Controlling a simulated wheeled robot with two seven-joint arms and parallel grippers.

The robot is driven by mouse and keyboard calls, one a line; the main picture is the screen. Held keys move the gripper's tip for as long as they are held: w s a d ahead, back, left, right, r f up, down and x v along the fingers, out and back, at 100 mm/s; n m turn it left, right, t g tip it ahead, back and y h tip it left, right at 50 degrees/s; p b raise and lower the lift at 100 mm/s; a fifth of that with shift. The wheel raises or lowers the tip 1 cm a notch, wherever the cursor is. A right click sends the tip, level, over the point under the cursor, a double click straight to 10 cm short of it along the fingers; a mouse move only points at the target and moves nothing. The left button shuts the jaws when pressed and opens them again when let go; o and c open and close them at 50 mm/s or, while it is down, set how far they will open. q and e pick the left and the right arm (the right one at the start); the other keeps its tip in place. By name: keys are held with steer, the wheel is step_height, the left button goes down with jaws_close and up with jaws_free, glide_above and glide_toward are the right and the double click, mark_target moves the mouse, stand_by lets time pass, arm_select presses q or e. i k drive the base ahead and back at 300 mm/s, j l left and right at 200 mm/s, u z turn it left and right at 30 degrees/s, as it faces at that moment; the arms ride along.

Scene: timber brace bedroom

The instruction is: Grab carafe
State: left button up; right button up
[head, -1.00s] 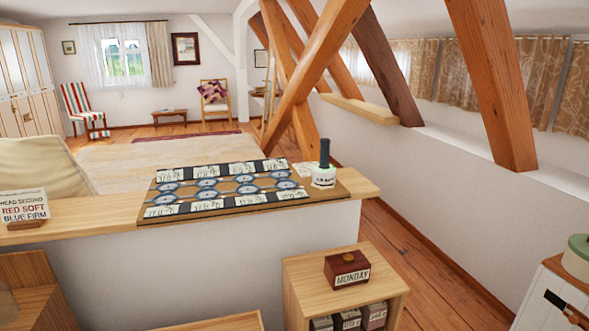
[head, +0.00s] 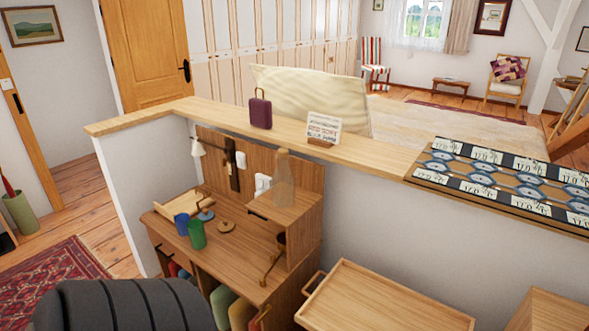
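A tall, see-through, brownish vessel with a narrow top, which looks like the carafe (head: 283,180), stands upright on the raised right-hand shelf of the wooden desk (head: 240,250). It is in the middle of the head view, in front of the low white wall. The wood behind shows through it, so its outline is faint. Neither of my grippers is in view.
A blue cup (head: 182,224) and a green cup (head: 197,234) stand on the desk, left of the carafe. A black chair (head: 125,305) is at the front left. A wooden tray-like top (head: 385,300) is at the front right. A purple case (head: 260,110) stands on the ledge above.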

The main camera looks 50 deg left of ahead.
mark_target(282, 180)
steer(key=u, duration=1.7)
